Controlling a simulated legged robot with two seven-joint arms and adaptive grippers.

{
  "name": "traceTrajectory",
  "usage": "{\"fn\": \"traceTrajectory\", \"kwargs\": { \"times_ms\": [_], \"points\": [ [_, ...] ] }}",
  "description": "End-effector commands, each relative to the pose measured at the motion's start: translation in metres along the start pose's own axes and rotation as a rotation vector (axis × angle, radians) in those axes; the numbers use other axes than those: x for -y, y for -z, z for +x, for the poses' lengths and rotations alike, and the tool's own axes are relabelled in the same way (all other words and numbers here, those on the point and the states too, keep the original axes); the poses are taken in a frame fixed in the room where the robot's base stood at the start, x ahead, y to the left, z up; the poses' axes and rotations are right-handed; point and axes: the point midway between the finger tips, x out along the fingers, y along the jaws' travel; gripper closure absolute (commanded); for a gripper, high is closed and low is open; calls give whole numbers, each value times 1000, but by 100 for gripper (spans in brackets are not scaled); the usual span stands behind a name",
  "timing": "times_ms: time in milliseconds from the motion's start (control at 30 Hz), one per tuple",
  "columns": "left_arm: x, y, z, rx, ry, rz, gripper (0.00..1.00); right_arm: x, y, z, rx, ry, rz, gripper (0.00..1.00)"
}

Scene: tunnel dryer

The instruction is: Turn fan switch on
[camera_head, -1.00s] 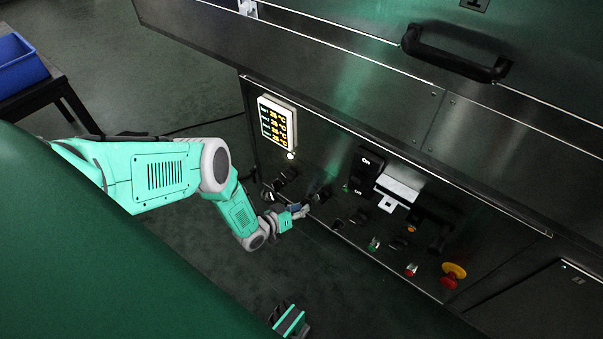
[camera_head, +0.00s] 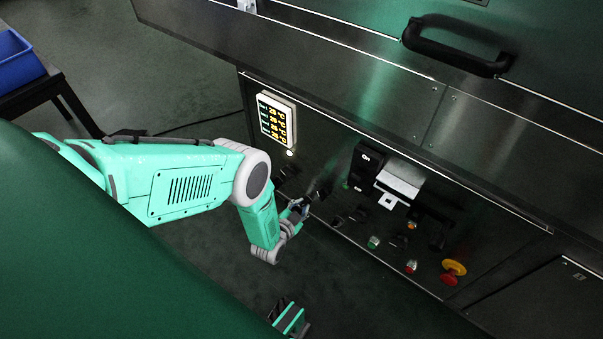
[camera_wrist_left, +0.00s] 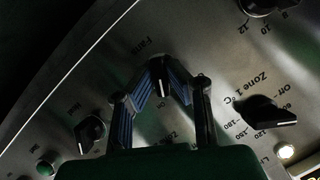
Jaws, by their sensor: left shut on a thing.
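The fan switch (camera_wrist_left: 159,76) is a small dark knob on the dark metal control panel (camera_head: 330,234). In the left wrist view, the word "Fans" is beside it and "On" is printed near the fingertips. My left gripper (camera_wrist_left: 166,84) has its two fingers on either side of the knob and is shut on it. In the head view, my left gripper (camera_head: 301,205) is at the left part of the panel, where it hides the knob. A teal and dark piece at the bottom edge looks like my right gripper (camera_head: 290,318); its fingers cannot be made out.
A Zone 1 knob (camera_wrist_left: 268,113), another knob (camera_wrist_left: 88,134) and a green light (camera_wrist_left: 45,168) are near the fan switch. A lit display (camera_head: 276,119), a black switch box (camera_head: 366,163) and a red-yellow emergency button (camera_head: 453,271) are on the panel. A blue bin (camera_head: 18,62) is far left.

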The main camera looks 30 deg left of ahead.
Motion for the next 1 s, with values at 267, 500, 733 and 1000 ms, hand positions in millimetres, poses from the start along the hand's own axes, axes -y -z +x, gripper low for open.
{"fn": "traceTrajectory", "kwargs": {
  "times_ms": [267,500,733,1000],
  "points": [
    [-2,3,2,-7,59,142,100,0,0,3,0,0,0,60],
    [-2,3,2,-7,82,198,100,0,0,3,0,0,0,60],
    [-2,4,3,-7,86,211,100,0,0,3,0,0,0,60],
    [-2,4,3,-8,85,210,81,0,0,3,0,0,0,60]
  ]
}}
